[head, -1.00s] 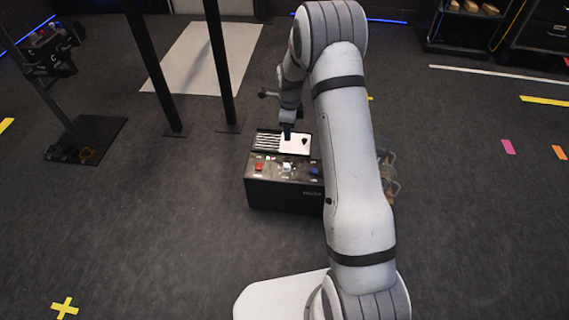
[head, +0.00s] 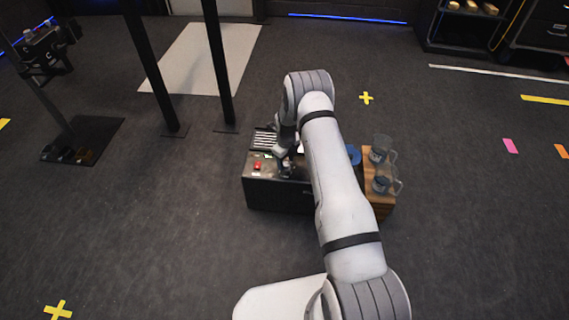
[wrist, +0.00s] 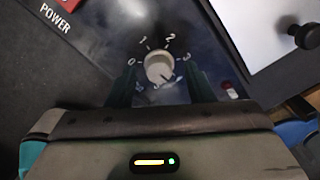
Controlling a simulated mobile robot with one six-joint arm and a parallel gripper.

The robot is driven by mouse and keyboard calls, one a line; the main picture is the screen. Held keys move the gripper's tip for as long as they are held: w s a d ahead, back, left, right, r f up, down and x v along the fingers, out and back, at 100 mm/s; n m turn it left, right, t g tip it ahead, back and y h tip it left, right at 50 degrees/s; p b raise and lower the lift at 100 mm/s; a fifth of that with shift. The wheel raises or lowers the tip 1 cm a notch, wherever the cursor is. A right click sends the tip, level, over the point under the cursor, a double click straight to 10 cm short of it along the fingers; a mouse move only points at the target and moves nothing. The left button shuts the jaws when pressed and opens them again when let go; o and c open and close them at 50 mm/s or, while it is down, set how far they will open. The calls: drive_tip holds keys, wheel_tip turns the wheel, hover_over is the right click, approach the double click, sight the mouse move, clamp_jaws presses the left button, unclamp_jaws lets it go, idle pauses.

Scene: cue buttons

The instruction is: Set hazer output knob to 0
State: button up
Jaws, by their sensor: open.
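The hazer (head: 270,193) is a dark box on the floor. Its white output knob (wrist: 158,66) shows in the wrist view on the dark panel, ringed by the numbers 0 to 3 and a partly hidden mark at lower right. A dark pointer line on the knob seems to point to lower right, away from the 0 on its left. My gripper (wrist: 161,72) is open, with one dark finger left and one right of the knob, apparently apart from it. In the head view my gripper (head: 285,168) is over the hazer's front panel, hiding the knob.
A red power switch (head: 258,165) is left of the gripper. A white plate with a black knob (wrist: 304,37) is at upper right in the wrist view. A wooden crate (head: 379,205) with clear jugs (head: 383,150) stands right of the hazer. Black posts (head: 222,70) rise behind.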

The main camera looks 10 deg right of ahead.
drive_tip(key=shift+f, duration=0.35)
drive_tip(key=shift+c, duration=0.6)
